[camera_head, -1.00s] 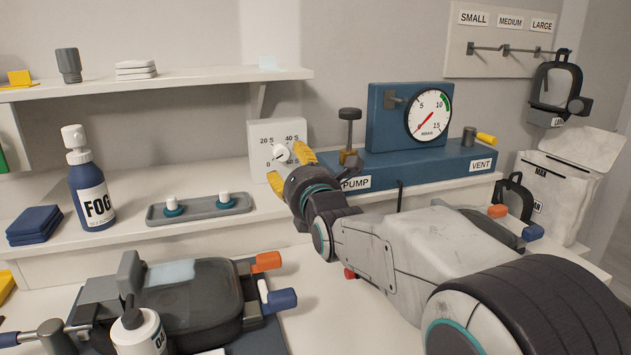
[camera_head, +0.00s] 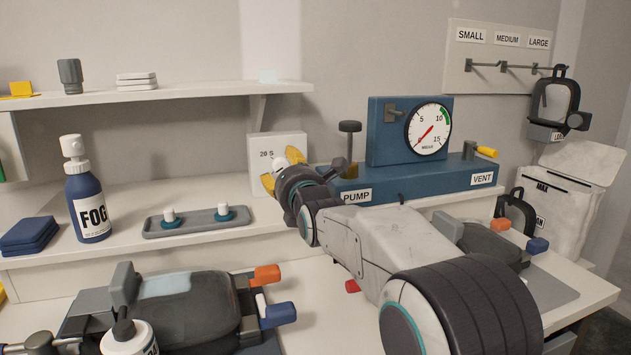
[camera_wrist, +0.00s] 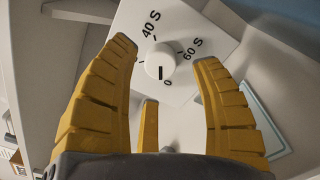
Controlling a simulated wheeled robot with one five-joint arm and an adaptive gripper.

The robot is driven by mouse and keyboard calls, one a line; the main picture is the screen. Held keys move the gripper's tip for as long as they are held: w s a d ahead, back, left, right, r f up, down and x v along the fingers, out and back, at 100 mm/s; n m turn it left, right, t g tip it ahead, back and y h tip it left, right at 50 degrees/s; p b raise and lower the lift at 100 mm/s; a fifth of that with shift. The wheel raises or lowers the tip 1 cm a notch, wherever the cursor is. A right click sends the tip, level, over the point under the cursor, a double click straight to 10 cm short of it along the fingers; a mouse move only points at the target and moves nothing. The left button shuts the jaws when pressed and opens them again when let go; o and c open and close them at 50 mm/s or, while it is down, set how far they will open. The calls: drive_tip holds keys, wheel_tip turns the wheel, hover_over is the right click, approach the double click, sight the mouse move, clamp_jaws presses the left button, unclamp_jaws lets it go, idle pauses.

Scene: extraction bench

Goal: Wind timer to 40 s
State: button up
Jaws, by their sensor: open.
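The timer (camera_head: 290,141) is a white box with a dial face on the bench below the shelf. In the wrist view its round white knob (camera_wrist: 160,62) has a dark mark that points toward the 0 label. The labels 40 S, 60 S and 0 show there; in the head view only 20 S is readable. My gripper (camera_wrist: 166,50) has yellow fingers, open, with tips on either side of the knob and gaps between. It also shows in the head view (camera_head: 281,168), covering much of the dial's lower right. Contact with the knob is not visible.
A blue pump unit (camera_head: 400,178) with a gauge (camera_head: 428,129) stands right of the timer. A grey tray (camera_head: 195,224) with two small white-topped parts lies to the left. A FOG bottle (camera_head: 86,190) stands further left. The shelf (camera_head: 200,90) is above.

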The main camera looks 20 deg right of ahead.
drive_tip(key=shift+w, duration=1.05)
drive_tip(key=s, duration=0.6)
drive_tip(key=shift+b, duration=0.35)
drive_tip(key=shift+s+r+m+p, duration=0.3)
drive_tip(key=shift+s+p, duration=0.1)
drive_tip(key=shift+s, duration=0.1)
drive_tip(key=shift+s+r+m+p, duration=0.3)
drive_tip(key=shift+s+p, duration=0.1)
drive_tip(key=shift+s, duration=0.1)
drive_tip(key=s+r+m+g+p, duration=0.4)
drive_tip(key=s+m+g+p, duration=0.2)
drive_tip(key=s+m+p, duration=0.9)
drive_tip(key=m+p, duration=0.2)
drive_tip(key=m, duration=0.3)
drive_tip(key=shift+a+m+g, duration=0.35)
drive_tip(key=shift+m+g, duration=0.05)
drive_tip(key=shift+s, duration=0.1)
